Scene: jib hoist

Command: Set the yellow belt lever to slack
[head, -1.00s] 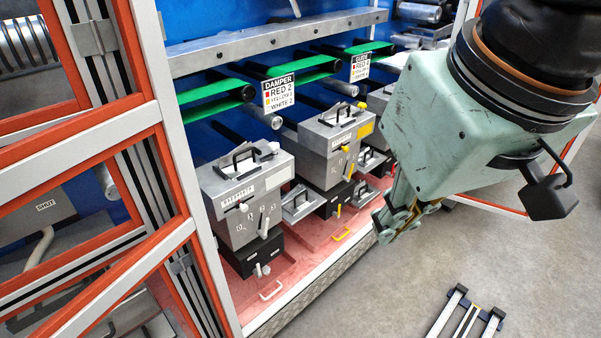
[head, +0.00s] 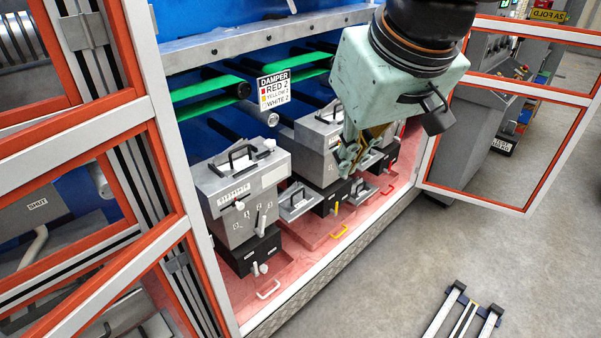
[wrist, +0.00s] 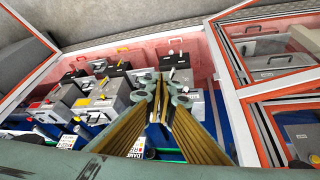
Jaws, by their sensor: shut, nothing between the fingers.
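The middle grey unit (head: 318,150) stands in the enclosure, its right front partly covered by my gripper. A short yellow lever (head: 337,208) sticks up at the black box (head: 328,196) under it, and a yellow pull handle (head: 339,232) is lower on the red floor. A yellow lever also shows on the unit in the wrist view (wrist: 103,83). I cannot tell which lever is the belt one. My gripper (head: 352,168) is shut and empty, in front of the middle unit; contact is unclear. It also shows in the wrist view (wrist: 158,92).
A grey unit with white levers (head: 243,195) stands left of the middle one. A damper sign (head: 274,91) hangs above, by green belts (head: 215,104). An orange-framed door (head: 500,150) stands open at right. The grey floor (head: 400,260) in front is largely clear.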

